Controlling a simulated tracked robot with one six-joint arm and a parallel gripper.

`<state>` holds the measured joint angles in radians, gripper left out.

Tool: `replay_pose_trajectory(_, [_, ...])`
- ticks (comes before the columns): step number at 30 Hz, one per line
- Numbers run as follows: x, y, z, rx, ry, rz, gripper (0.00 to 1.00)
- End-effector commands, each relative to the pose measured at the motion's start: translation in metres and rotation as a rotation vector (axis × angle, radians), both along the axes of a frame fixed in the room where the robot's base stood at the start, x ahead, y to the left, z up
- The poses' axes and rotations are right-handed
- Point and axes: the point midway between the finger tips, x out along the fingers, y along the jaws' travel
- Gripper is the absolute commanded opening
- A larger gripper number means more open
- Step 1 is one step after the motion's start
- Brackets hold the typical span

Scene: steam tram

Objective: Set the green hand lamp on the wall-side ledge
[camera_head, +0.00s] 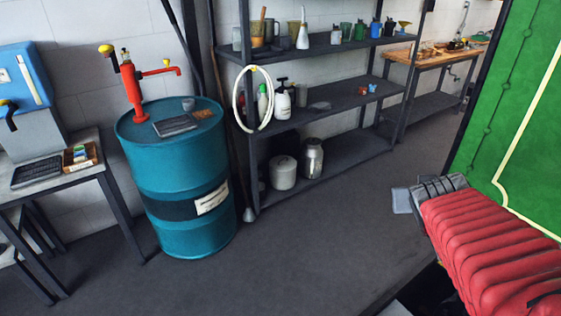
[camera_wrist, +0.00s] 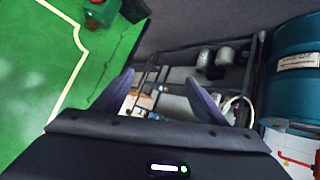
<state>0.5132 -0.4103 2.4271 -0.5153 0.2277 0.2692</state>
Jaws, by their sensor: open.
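My gripper (camera_wrist: 160,98) shows in the wrist view with its two dark fingers spread apart and nothing between them. In the head view my red ribbed arm reaches in from the right edge, and the fingers cannot be made out there. A dark green shape with a red part (camera_wrist: 97,8) shows at the top left of the wrist view, cut off by the frame edge. I cannot tell whether it is the hand lamp. No green hand lamp is clearly seen in the head view. I cannot tell which surface is the wall-side ledge.
A green panel (camera_head: 530,95) with a cream line stands close on the right. A teal drum (camera_head: 175,170) with a red pump (camera_head: 132,90) stands left. A dark shelf rack (camera_head: 345,97) holds bottles and cans along the wall. A workbench (camera_head: 430,66) stands behind. The middle floor is clear.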

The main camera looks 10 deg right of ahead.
Motion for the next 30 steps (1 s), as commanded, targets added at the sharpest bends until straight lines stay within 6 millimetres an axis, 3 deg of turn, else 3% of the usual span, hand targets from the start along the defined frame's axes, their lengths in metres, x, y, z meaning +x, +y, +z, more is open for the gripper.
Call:
replay_pose_trajectory(1, [-0.002, 0.02, 0.001, 0.019, 0.014, 0.02, 0.65])
replay_pose_trajectory(8, [-0.026, 0.107, -0.01, 0.133, 0.119, 0.118, 0.65])
replay_pose_trajectory(15, [-0.071, 0.2, -0.023, 0.265, 0.254, 0.283, 0.65])
replay_pose_trajectory(18, [-0.09, 0.228, -0.027, 0.307, 0.305, 0.348, 0.65])
replay_pose_trajectory(22, [-0.104, 0.247, -0.03, 0.336, 0.342, 0.392, 0.65])
replay_pose_trajectory(30, [-0.106, 0.249, -0.031, 0.341, 0.348, 0.398, 0.65])
